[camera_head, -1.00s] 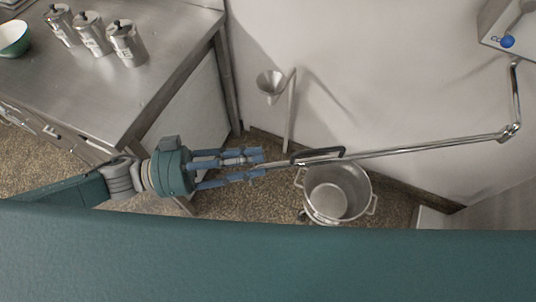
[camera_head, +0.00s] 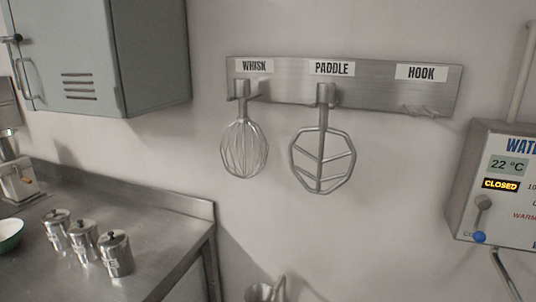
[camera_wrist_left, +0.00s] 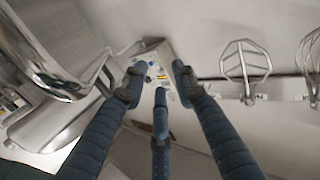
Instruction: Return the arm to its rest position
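My left gripper (camera_wrist_left: 158,84) shows in the left wrist view with its blue-grey fingers spread apart and nothing between them. Beyond the fingertips is the water panel (camera_wrist_left: 152,52), which looks some distance off. My left arm and gripper are not in the head view. My right arm and gripper are in neither view.
The head view shows a wall rack (camera_head: 380,92) with a whisk (camera_head: 244,148) and a paddle (camera_head: 323,160); its hook place is empty. The water panel (camera_head: 490,215) reads CLOSED. Several lidded canisters stand on the steel counter (camera_head: 165,228). Shiny steel (camera_wrist_left: 60,80) is left of my fingers.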

